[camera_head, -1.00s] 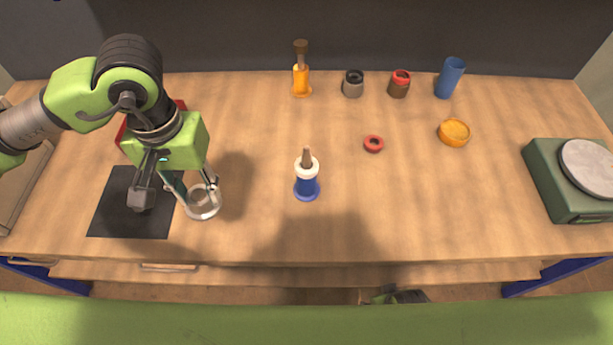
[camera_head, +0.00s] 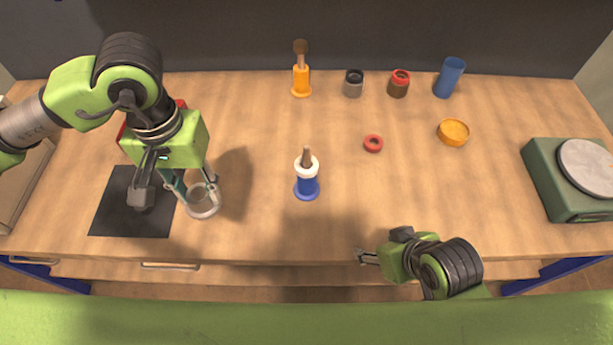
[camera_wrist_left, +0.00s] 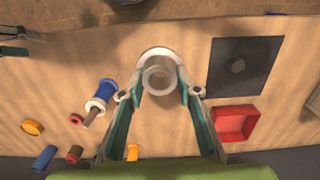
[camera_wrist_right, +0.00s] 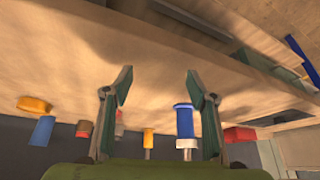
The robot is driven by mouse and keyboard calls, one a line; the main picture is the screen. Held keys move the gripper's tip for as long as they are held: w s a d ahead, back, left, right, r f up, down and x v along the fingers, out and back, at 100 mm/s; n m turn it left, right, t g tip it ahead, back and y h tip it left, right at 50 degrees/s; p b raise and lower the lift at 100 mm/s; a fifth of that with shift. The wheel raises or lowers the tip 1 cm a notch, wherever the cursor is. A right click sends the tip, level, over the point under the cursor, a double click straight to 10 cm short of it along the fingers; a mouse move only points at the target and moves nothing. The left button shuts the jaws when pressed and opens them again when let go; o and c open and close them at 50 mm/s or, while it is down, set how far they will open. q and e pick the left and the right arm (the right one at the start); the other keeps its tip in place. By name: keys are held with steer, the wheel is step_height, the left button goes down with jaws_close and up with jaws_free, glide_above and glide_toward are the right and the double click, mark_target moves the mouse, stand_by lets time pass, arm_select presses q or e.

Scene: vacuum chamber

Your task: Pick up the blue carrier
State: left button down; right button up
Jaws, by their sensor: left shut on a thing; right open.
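The blue carrier (camera_head: 307,190) stands upright mid-table, a blue spool-like body with a flange at its foot, a white ring on top and a brown handle. It also shows in the left wrist view (camera_wrist_left: 105,92) and right wrist view (camera_wrist_right: 184,120). My left gripper (camera_head: 194,191) is shut on a clear glass cylinder (camera_head: 203,207), left of the carrier. The cylinder also shows between the fingers in the left wrist view (camera_wrist_left: 160,78). My right gripper (camera_head: 362,256) is open and empty at the table's front edge, right of and nearer than the carrier, apart from it.
A red ring (camera_head: 373,143) lies behind the carrier to the right. An orange carrier (camera_head: 301,82), two small jars, a blue cylinder (camera_head: 449,78) and an orange dish (camera_head: 453,133) stand farther back. A green scale (camera_head: 565,185) is at right, a black mat (camera_head: 120,215) at left.

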mark_target(313, 183)
steer(key=w+a+r+n+t+y, duration=0.1)
steer(key=w+a+r+n+y, duration=0.45)
steer(key=w+a, duration=0.5)
steer(key=shift+n+h, duration=0.25)
steer(key=shift+h, duration=0.1)
steer(key=w+f, duration=0.1)
steer(key=w+a+f, duration=0.1)
steer(key=w, duration=0.1)
steer(key=w+a+f+p, duration=0.1)
steer(key=f, duration=0.1)
steer(key=shift+w+a, duration=0.2)
steer(key=shift+w, duration=0.15)
steer(key=shift+w+a+f, duration=0.25)
steer(key=shift+w+f, duration=0.05)
steer(key=shift+f, duration=0.1)
steer(key=shift+p+x, duration=0.6)
steer(key=shift+x, duration=1.55)
steer(key=shift+d, duration=0.15)
steer(key=c, duration=1.4)
steer(key=shift+w, duration=0.15)
jaws_close()
steer(key=shift+r, duration=0.1)
